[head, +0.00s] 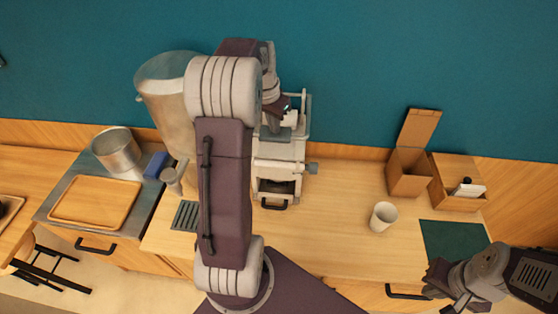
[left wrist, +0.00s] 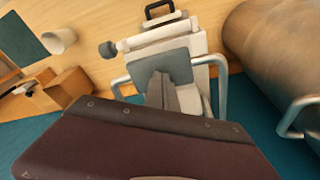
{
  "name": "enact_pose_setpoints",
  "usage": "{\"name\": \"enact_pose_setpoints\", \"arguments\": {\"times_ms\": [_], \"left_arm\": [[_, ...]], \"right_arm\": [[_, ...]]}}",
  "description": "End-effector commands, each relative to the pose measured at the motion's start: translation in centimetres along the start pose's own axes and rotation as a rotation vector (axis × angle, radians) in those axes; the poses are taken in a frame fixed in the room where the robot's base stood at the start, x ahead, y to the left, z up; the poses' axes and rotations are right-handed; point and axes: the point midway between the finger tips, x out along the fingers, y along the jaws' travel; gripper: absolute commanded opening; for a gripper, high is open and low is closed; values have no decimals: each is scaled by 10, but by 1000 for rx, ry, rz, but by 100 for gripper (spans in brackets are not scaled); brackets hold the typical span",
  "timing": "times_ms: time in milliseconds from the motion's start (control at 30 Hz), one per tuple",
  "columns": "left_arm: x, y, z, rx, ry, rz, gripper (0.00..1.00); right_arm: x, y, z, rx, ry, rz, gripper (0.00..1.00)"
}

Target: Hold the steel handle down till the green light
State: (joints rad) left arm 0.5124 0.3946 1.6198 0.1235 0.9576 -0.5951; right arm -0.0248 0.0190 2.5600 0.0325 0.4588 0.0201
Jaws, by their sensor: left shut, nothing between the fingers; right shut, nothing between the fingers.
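A white and grey machine (head: 280,152) stands at the back of the counter, partly hidden by my left arm. In the left wrist view the machine (left wrist: 196,45) has a bent steel handle bar (left wrist: 221,85) running along its sides and a grey plate (left wrist: 175,54) on top. My left gripper (left wrist: 159,80) is shut and empty, its fingertips over the plate, between the bar's sides. Whether they touch it I cannot tell. In the head view the left gripper (head: 284,110) is mostly hidden. No green light can be made out. My right gripper (head: 432,282) is shut and empty at lower right.
A large steel pot (head: 165,100) stands left of the machine. Further left are a small pot (head: 116,150) and a wooden tray (head: 95,224). A white cup (head: 383,217), an open cardboard box (head: 408,176) and a dark green mat (head: 453,241) are at right. The counter's middle is clear.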

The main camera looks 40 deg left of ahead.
Motion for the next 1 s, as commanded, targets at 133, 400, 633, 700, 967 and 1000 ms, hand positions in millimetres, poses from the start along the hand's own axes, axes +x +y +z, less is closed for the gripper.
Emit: {"name": "enact_pose_setpoints", "arguments": {"times_ms": [133, 400, 633, 700, 967, 1000], "left_arm": [[10, 0, 2, 0, -2, 1, 0], [24, 0, 5, 0, -2, 1, 0], [35, 0, 8, 0, -4, 2, 0], [39, 1, 9, 0, -5, 3, 0], [52, 1, 12, 0, -6, 3, 0], [49, 1, 11, 0, -6, 3, 0]], "right_arm": [[8, 0, 1, 0, 0, 0, 0], [18, 0, 2, 0, 0, 0, 0], [26, 0, 3, 0, 0, 0, 0], [29, 1, 3, 0, 0, 0, 0], [38, 1, 4, 0, 0, 0, 0], [36, 1, 4, 0, 0, 0, 0]]}}
